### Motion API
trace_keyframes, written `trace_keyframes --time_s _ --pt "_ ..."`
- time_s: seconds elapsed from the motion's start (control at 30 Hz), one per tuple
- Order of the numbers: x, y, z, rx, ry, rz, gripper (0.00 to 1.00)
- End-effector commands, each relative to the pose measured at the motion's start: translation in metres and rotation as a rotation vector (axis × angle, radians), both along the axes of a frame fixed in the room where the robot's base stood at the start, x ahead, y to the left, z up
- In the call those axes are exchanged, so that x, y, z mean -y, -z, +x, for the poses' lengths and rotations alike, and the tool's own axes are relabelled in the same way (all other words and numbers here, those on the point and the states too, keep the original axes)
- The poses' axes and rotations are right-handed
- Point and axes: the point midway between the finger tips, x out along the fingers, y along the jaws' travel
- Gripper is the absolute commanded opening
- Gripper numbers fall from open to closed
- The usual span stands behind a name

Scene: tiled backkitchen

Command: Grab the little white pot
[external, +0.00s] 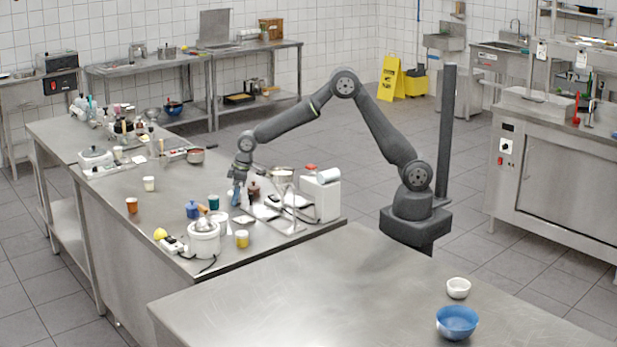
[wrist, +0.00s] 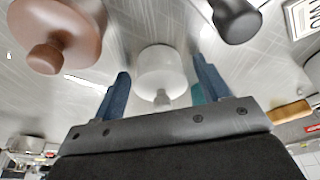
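The little white pot (wrist: 160,70) is a small round lidded pot with a pale knob. In the wrist view it stands on the steel table between the two blue fingers of my gripper (wrist: 161,66), with gaps showing on both sides. The gripper is open. In the external view my gripper (external: 237,195) is low over the table, and I cannot make out the little white pot there. A brown lidded pot (external: 253,190) is just right of the gripper; it also shows in the wrist view (wrist: 60,28), at upper left.
In the wrist view a dark rounded object (wrist: 236,20) is at upper right, and something teal (wrist: 198,94) is partly behind the right finger. The table's left front is clearer.

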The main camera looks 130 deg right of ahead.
Motion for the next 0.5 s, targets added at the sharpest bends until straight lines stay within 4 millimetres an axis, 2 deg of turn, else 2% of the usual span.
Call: trace_keyframes --time_s 0.03,0.33,0.5 --pt "0.0000 -0.0001 0.0000 0.000 0.000 0.000 0.59" --pt "-0.0001 -0.0003 -0.0001 0.000 0.000 0.000 0.00" --pt "-0.0001 -0.0004 -0.0002 0.000 0.000 0.000 0.00"
